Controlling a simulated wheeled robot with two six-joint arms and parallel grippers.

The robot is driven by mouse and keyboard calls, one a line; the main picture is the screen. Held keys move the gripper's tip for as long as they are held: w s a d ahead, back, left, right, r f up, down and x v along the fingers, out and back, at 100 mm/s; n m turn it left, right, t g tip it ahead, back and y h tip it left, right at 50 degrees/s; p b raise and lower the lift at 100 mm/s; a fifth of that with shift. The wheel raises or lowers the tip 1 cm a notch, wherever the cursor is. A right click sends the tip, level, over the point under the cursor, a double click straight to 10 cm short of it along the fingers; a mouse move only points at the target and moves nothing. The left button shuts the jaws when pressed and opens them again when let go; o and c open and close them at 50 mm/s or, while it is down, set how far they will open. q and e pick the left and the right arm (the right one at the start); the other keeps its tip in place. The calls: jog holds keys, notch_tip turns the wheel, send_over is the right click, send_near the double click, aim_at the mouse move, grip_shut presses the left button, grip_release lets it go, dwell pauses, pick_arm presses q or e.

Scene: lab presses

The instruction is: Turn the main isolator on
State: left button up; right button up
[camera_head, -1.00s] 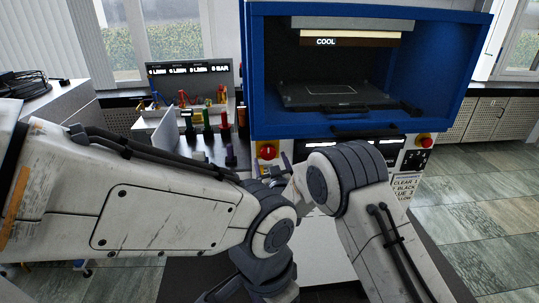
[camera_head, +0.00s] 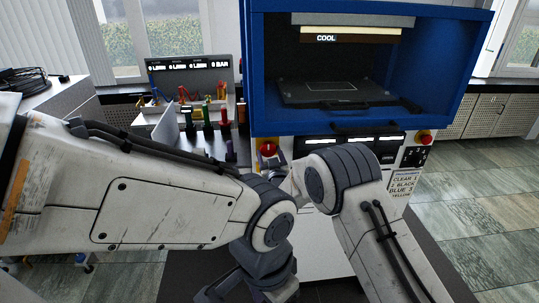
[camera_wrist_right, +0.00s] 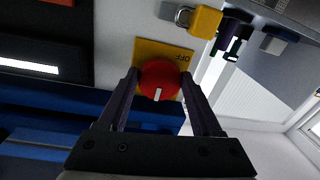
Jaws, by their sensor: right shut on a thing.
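The main isolator is a red round knob (camera_wrist_right: 158,80) with a white mark on a yellow plate (camera_wrist_right: 150,50), on the press's pale front panel. In the head view the knob (camera_head: 267,148) shows below the blue cabinet's left corner. My right gripper (camera_wrist_right: 158,74) has its two dark fingers on either side of the knob, closed on it. The knob's white mark points toward the gripper's base in the wrist view. Partly legible lettering, like OFF, is on the plate's right side. In the head view my right gripper (camera_head: 283,166) is mostly hidden by my arm. My left gripper is out of view.
A yellow padlock (camera_wrist_right: 205,22) hangs near the plate. The blue press cabinet (camera_head: 370,125) stands above the panel, with a red button (camera_head: 424,136) at right. Coloured valves (camera_head: 207,112) stand on a bench at left. The tiled floor at right is clear.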

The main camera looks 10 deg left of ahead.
jog(key=shift+f+m+b, duration=0.15)
jog(key=shift+m+b, duration=0.15)
jog(key=shift+b, duration=0.2)
jog(key=m+b, duration=0.5)
jog(key=b, duration=0.2)
jog(key=m+b, duration=0.5)
jog(key=b, duration=0.2)
jog(key=m+t+b, duration=0.1)
jog(key=m+b, duration=0.3)
jog(key=b, duration=0.3)
jog(key=shift+s+a+m, duration=0.1)
jog(key=shift+a+m, duration=0.15)
jog(key=shift+m, duration=0.15)
jog(key=m+b, duration=0.2)
jog(key=b, duration=0.1)
jog(key=shift+m+h, duration=0.3)
jog(key=shift+r+m, duration=0.25)
jog(key=shift+m, duration=0.15)
jog(key=shift+b, duration=0.3)
jog(key=o, duration=1.4)
jog(key=shift+c, duration=0.2)
jog(key=shift+s, duration=0.1)
jog(key=b+v, duration=0.1)
jog(key=v, duration=0.9)
jog(key=shift+s, duration=0.15)
